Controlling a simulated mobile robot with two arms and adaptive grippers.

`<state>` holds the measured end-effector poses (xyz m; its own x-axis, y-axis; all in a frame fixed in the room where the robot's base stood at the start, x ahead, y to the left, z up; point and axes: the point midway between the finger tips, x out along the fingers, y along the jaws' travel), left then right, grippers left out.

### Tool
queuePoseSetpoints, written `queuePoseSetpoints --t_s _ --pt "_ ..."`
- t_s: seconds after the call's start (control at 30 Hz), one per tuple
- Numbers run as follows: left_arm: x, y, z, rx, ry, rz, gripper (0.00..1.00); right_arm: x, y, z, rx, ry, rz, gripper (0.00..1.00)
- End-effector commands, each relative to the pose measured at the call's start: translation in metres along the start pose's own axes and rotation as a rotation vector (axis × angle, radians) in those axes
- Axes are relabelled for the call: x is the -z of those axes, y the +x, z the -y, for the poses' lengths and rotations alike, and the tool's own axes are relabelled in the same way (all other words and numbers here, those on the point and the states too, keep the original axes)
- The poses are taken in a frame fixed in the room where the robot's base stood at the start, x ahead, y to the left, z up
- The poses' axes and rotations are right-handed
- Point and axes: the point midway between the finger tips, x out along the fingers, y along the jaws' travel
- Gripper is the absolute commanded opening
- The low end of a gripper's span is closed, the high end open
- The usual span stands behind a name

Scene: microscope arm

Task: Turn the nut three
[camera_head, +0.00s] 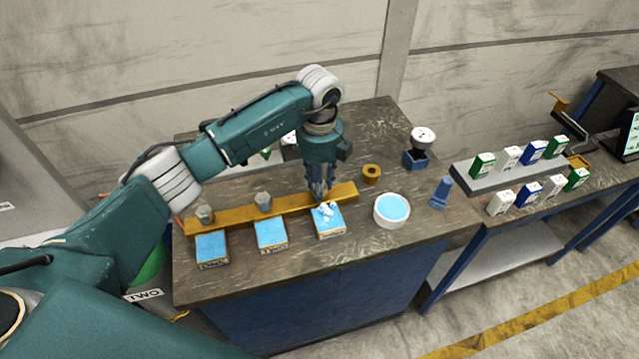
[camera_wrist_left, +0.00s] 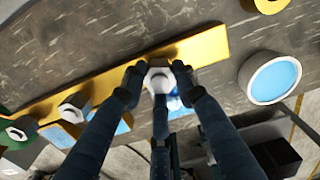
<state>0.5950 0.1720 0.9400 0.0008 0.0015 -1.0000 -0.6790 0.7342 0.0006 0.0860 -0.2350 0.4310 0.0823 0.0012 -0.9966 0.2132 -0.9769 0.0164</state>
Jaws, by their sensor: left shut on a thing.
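A long yellow bar (camera_head: 231,215) lies on the dark table and carries grey nuts. One nut (camera_head: 204,213) stands at its left end and another nut (camera_head: 264,201) near its middle. A third nut (camera_wrist_left: 158,80) shows in the left wrist view near the bar's right part, between the fingertips of my left gripper (camera_wrist_left: 158,76). In the head view my left gripper (camera_head: 321,192) points down over that right part, shut on this nut, which its fingers largely hide. Blue-topped blocks (camera_head: 212,248), (camera_head: 271,234), (camera_head: 329,222) stand before the bar; the right one has small white pieces on it. My right gripper does not show.
A white round dish with blue inside (camera_head: 391,211), a yellow ring (camera_head: 371,174), a blue upright piece (camera_head: 441,192) and a blue stand with a white top (camera_head: 421,140) are to the right. Several small boxes (camera_head: 511,157) stand on the side bench.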

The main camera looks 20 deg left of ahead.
Motion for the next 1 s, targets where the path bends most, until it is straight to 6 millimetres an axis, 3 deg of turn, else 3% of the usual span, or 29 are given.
queuePoseSetpoints --t_s 0.37,1.0 --pt "0.003 0.004 0.000 0.002 0.234 -0.006 0.03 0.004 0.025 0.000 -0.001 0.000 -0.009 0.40" --pt "0.002 0.006 -0.004 -0.001 0.841 -0.008 0.03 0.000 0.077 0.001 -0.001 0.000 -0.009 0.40"
